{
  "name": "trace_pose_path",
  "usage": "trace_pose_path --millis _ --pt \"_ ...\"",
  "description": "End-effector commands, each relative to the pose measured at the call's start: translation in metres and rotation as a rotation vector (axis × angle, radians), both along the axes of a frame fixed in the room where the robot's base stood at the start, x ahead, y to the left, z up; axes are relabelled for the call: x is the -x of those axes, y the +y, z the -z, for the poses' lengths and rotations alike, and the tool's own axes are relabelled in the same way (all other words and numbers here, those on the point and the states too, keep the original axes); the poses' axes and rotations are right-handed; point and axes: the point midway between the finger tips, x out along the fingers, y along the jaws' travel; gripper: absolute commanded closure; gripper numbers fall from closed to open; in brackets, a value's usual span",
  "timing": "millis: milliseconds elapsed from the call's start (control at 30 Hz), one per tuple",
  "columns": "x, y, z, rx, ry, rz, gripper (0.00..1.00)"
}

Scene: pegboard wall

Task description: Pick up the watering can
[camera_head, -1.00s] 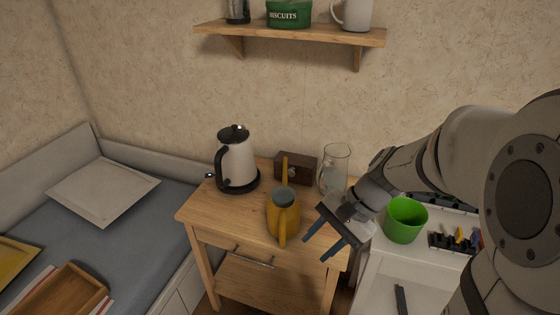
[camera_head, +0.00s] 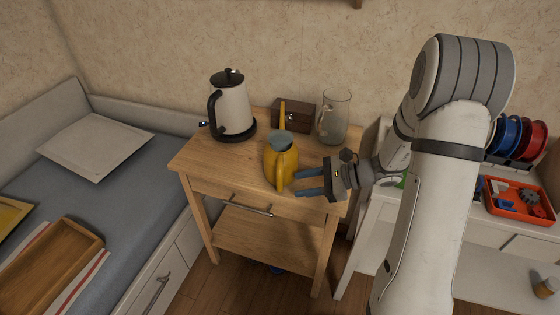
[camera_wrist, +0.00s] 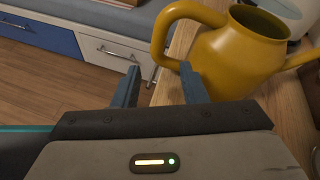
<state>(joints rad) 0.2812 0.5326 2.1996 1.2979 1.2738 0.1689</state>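The yellow watering can (camera_head: 281,160) stands upright on the small wooden table (camera_head: 205,160), near its front right. In the head view its handle faces the front and its spout points to the back. My gripper (camera_head: 297,184) is just right of the can, with its blue fingers pointing left towards the handle. In the wrist view the fingers (camera_wrist: 160,88) are apart with nothing between them. The can (camera_wrist: 235,50) shows beyond the right finger there, and its looped handle is ahead of the fingertips.
A white kettle (camera_head: 231,108) stands behind left of the can. A brown wooden box (camera_head: 293,115) and a glass pitcher (camera_head: 334,118) stand behind it. A red tray (camera_head: 512,206) is on the white unit at right. A bed (camera_head: 130,185) is at left.

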Motion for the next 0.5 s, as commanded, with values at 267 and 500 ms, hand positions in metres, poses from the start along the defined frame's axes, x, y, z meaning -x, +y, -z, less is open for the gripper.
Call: trace_pose_path --millis 267,500 --pt "-0.003 0.024 0.007 0.001 -0.003 -0.005 0.61" --pt "-0.007 0.056 0.02 0.001 -0.001 -0.007 0.61"
